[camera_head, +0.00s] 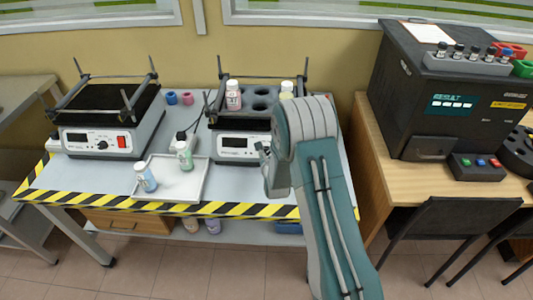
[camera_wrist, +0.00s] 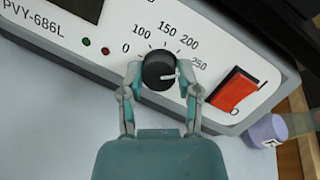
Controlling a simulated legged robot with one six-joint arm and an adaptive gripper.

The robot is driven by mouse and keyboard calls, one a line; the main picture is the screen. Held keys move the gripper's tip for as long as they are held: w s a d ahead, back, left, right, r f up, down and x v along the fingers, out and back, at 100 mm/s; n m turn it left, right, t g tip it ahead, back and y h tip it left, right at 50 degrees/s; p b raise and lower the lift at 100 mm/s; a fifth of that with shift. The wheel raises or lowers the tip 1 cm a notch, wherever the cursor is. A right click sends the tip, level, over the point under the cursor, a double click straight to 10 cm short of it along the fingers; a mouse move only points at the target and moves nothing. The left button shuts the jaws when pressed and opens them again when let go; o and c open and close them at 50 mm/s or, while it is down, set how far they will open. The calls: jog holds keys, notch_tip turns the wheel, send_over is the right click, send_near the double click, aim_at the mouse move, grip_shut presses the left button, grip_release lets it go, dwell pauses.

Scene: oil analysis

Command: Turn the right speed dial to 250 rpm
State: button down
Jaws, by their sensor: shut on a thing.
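The right speed dial (camera_wrist: 158,68) is a black round knob on the white front panel of the right shaker (camera_head: 236,147). The printed scale runs from 0 through 100, 150 and 200 to 250. My gripper (camera_wrist: 160,78) is shut on the dial, with one finger on each side of it. In the head view my gripper (camera_head: 265,158) is in front of the panel's right part, and my arm hides the dial.
A white tray (camera_head: 202,181) with two bottles stands in front of the shakers. The left shaker (camera_head: 90,141) is apart at left.

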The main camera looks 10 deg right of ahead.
jog(key=shift+s+f+m, duration=0.2)
jog(key=shift+f+m, duration=0.2)
jog(key=shift+c, duration=2.1)
grip_release()
jog(key=shift+o, duration=0.6)
jog(key=shift+w+r, duration=0.15)
jog(key=v, duration=1.2)
jog(key=shift+a, duration=0.15)
